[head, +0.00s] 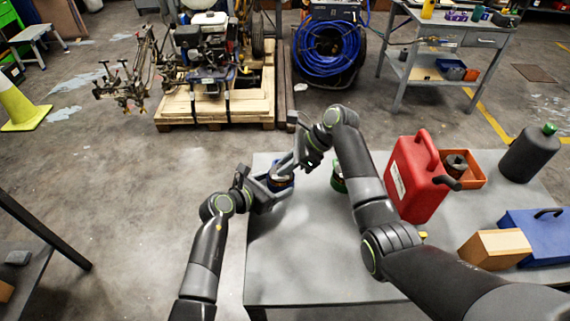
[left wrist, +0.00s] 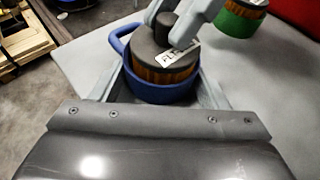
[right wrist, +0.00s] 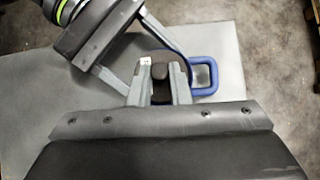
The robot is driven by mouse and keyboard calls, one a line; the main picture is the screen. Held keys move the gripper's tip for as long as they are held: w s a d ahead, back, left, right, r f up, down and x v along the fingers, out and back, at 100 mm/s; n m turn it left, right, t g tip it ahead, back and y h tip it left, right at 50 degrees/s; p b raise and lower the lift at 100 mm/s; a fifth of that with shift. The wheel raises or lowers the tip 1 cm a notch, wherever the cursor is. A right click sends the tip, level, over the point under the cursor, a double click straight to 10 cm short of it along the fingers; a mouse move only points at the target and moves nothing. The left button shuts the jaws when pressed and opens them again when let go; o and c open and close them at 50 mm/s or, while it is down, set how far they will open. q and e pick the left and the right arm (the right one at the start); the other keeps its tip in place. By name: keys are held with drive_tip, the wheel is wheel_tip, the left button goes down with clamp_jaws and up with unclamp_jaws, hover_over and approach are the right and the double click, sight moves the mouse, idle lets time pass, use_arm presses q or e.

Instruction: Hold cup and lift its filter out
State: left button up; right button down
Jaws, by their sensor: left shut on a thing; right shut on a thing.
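The blue cup (head: 281,184) stands near the table's left edge; its side shows in the left wrist view (left wrist: 163,95), with its handle (right wrist: 206,78) at right in the right wrist view. The filter (left wrist: 160,68) has a dark top, white label and orange pleats showing above the cup's rim; its lower part is hidden inside. My left gripper (head: 277,187) is shut around the cup, one finger on each side (left wrist: 165,88). My right gripper (head: 287,164) comes from above, shut on the filter's dark knob (right wrist: 160,80).
A green container with an orange-sided filter (left wrist: 238,15) stands to the right. Further right on the table (head: 300,270) are a red jerrycan (head: 410,185), an orange bin (head: 472,172), a dark bottle (head: 530,153), a cardboard box (head: 495,250) and a blue case (head: 540,238). The table's front-left is clear.

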drive_tip(key=shift+r, duration=0.45)
drive_tip(key=shift+w+r, duration=0.1)
drive_tip(key=shift+r, duration=2.3)
use_arm(q)
drive_tip(key=o, duration=1.1)
drive_tip(key=shift+c, duration=0.2)
drive_tip(key=v, duration=1.2)
use_arm(e)
drive_tip(key=shift+a, duration=0.1)
